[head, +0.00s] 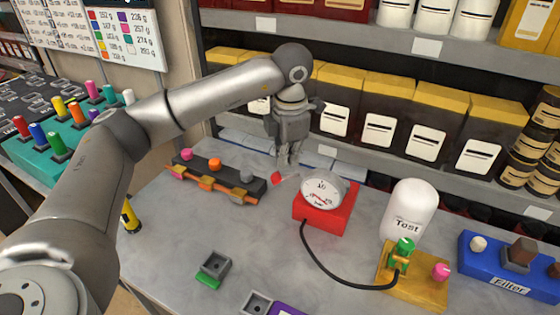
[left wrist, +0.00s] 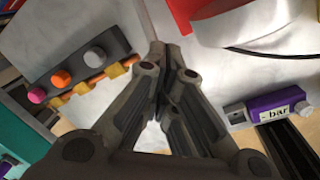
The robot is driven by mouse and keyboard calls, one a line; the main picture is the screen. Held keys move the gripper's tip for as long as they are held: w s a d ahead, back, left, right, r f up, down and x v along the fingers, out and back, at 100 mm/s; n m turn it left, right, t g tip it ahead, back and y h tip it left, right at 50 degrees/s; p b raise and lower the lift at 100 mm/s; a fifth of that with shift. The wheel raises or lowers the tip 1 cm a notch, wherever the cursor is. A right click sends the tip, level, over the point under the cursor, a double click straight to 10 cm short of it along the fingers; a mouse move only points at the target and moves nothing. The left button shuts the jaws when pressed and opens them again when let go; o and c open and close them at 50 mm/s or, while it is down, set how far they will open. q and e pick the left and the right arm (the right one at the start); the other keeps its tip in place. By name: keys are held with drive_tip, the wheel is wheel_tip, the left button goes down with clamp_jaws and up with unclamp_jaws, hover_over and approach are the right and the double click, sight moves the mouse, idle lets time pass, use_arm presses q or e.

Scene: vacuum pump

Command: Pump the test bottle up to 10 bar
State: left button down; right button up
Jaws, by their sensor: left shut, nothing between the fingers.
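The pump is a red box (head: 318,218) with a round white gauge (head: 324,189) on top. A red-tipped lever (head: 278,177) sticks out at the gauge's left. The white bottle marked Test (head: 410,207) stands upright behind a yellow base (head: 418,287) with a green fitting (head: 403,250) and a pink knob (head: 441,271). A black hose (head: 328,272) runs from the red box to that fitting. My left gripper (head: 287,163) is shut and empty just above the lever; whether they touch is unclear. In the left wrist view the closed fingers (left wrist: 172,70) show beside the red box (left wrist: 190,10). My right gripper is not in view.
A dark rail (head: 225,174) with pink, orange and grey knobs lies left of the pump. A blue Filter block (head: 509,268) stands at the right. Grey sockets (head: 214,264) and a purple "- bar" label (left wrist: 272,102) lie nearer the front. Loaded shelves stand behind.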

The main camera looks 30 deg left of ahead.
use_arm(q)
drive_tip(key=shift+w+r+p, duration=0.65)
drive_tip(key=shift+w+r, duration=0.15)
drive_tip(key=shift+r, duration=0.2)
drive_tip(key=shift+w+a+r+p, duration=0.1)
drive_tip(key=shift+w+r+p, duration=1.5)
drive_tip(key=shift+r+p, duration=0.25)
drive_tip(key=shift+r, duration=0.1)
